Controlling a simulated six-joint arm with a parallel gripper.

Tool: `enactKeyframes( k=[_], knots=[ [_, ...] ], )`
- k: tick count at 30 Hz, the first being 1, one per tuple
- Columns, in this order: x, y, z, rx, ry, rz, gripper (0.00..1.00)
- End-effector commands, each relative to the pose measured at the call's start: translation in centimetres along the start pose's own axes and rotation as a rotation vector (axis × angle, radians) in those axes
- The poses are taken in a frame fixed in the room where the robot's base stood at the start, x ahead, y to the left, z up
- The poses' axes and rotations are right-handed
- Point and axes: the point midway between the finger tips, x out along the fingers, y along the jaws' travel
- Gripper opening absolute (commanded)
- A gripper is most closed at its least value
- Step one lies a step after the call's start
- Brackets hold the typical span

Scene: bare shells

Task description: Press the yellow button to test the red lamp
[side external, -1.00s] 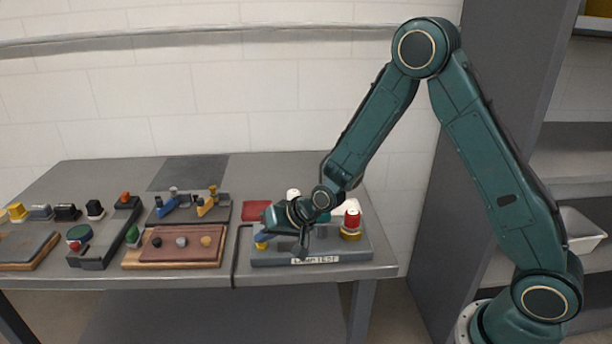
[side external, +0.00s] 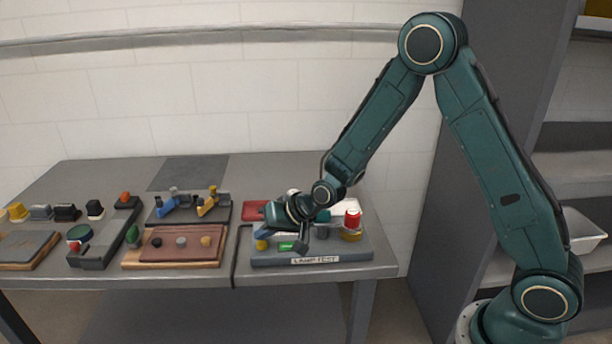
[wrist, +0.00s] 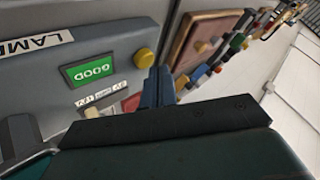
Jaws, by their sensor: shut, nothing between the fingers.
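The yellow button (side external: 261,245) sits at the left end of the grey lamp-test panel (side external: 345,254). It also shows in the wrist view (wrist: 144,59). The red lamp (side external: 352,218) stands upright on a yellow base at the panel's right end; I cannot tell for sure whether it is lit. A green display on the panel reads GOOD (wrist: 88,74) and shows as a green patch in the side view (side external: 287,246). My gripper (side external: 262,233) is shut and empty, its blue fingertips just above the yellow button; contact is unclear. The fingers also show close beside the button in the wrist view (wrist: 158,84).
A brown board with several knobs (side external: 180,243) lies left of the panel. Clamps with blue and yellow handles (side external: 190,205) stand behind it. A red piece (side external: 255,210) lies behind the panel. Bare table shows at the back.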

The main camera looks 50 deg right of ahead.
Motion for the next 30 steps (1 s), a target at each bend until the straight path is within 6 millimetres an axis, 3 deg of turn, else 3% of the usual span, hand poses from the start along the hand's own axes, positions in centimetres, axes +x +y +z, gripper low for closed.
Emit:
enactKeyframes(
  k=[17,30],
  knots=[
    [-0.4,-0.3,-0.3,0.000,0.002,-0.001,0.00],
    [-2.3,-1.7,-1.7,0.000,0.003,-0.002,0.00]
  ],
)
